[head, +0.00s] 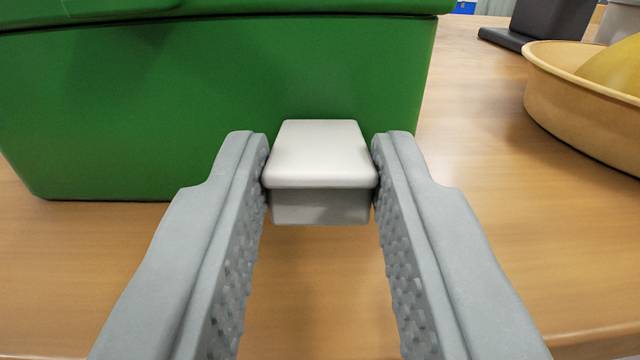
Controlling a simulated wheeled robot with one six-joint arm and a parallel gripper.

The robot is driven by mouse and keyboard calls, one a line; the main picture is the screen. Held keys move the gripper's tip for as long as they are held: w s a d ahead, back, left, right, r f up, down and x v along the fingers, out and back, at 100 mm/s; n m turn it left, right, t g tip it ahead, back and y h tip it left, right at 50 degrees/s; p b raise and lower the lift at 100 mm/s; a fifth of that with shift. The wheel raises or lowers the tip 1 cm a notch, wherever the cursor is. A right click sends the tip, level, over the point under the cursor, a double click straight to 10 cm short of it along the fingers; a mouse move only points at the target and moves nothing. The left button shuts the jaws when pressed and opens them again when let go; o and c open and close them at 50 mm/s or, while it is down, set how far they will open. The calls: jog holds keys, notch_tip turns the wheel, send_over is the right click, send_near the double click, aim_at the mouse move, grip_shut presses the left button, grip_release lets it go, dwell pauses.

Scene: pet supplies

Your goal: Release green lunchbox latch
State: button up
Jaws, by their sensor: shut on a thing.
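The green lunchbox (120,125) fills the upper left of the head view, and its lid edge (300,6) runs along the top of the picture. Its pale grey latch (320,155) sticks out from the front wall toward me, near the right end. My gripper (320,165) has a finger on each side of the latch, with the fingertips touching its left and right sides. The gripper is shut on the latch. The far end of the latch meets the green wall; the top of the lunchbox is out of the picture.
The lunchbox stands on a wooden table (475,240). A tan round bowl (575,110) with something yellow (615,68) in it is at the right. A dark object (550,20) stands behind it. The table between lunchbox and bowl is clear.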

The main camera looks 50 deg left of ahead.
jog(key=shift+a+f+t+y, duration=0.1)
jog(key=shift+f+t+y, duration=0.7)
jog(key=shift+y, duration=0.1)
jog(key=shift+w+f+t+y, duration=0.1)
jog(key=shift+f+t+y, duration=0.2)
jog(key=shift+t+y, duration=0.4)
jog(key=o, duration=1)
jog(key=v, duration=1.7)
